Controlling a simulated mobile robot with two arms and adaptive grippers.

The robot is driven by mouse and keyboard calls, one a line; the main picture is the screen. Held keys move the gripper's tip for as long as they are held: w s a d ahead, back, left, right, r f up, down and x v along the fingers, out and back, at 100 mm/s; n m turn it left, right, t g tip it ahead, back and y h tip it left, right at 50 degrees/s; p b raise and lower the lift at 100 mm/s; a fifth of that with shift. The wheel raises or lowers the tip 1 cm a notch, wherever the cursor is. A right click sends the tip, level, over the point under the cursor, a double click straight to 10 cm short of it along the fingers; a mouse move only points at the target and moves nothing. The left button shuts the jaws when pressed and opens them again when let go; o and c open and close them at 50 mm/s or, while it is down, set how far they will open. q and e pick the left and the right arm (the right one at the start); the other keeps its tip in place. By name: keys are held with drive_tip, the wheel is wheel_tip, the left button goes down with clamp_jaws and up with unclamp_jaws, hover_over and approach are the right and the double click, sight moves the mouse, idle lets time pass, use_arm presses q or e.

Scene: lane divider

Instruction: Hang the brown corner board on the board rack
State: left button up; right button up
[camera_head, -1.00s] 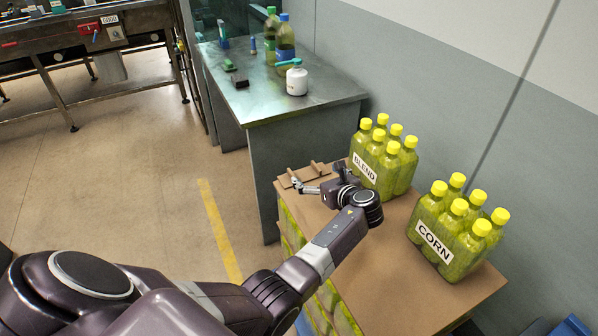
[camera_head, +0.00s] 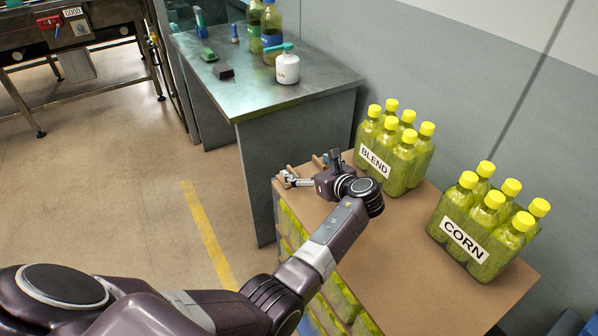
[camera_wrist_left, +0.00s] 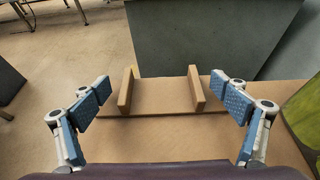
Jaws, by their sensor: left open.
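A flat brown board (camera_wrist_left: 160,98) with two upright brown strips lies near the far edge of the cardboard-topped stack (camera_head: 400,262); I take it for the corner board. In the head view it is mostly hidden behind my left gripper (camera_head: 310,169), and one strip (camera_head: 291,171) shows. In the left wrist view my left gripper (camera_wrist_left: 170,98) is open, its blue-padded fingers on either side of the two strips, with gaps between. The fingers hold nothing. My right gripper is in neither view. I cannot pick out the board rack.
A BLEND bottle pack (camera_head: 395,160) stands on the stack right of my gripper, and a CORN pack (camera_head: 484,238) stands nearer. A grey metal table (camera_head: 262,100) with bottles and a white jar (camera_head: 287,70) stands behind. Open floor with a yellow line (camera_head: 208,235) lies left.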

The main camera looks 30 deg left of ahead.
sight(308, 174)
use_arm(q)
drive_tip(key=shift+s+d+r, duration=0.15)
drive_tip(key=shift+d+r, duration=0.1)
drive_tip(key=shift+d, duration=0.1)
drive_tip(key=shift+c, duration=2.8)
drive_tip(key=shift+a+f, duration=0.1)
drive_tip(key=shift+f, duration=0.05)
drive_tip(key=shift+c, duration=1.1)
drive_tip(key=c, duration=0.5)
drive_tip(key=shift+r, duration=0.25)
drive_tip(key=shift+r+p, duration=0.75)
drive_tip(key=shift+r, duration=9)
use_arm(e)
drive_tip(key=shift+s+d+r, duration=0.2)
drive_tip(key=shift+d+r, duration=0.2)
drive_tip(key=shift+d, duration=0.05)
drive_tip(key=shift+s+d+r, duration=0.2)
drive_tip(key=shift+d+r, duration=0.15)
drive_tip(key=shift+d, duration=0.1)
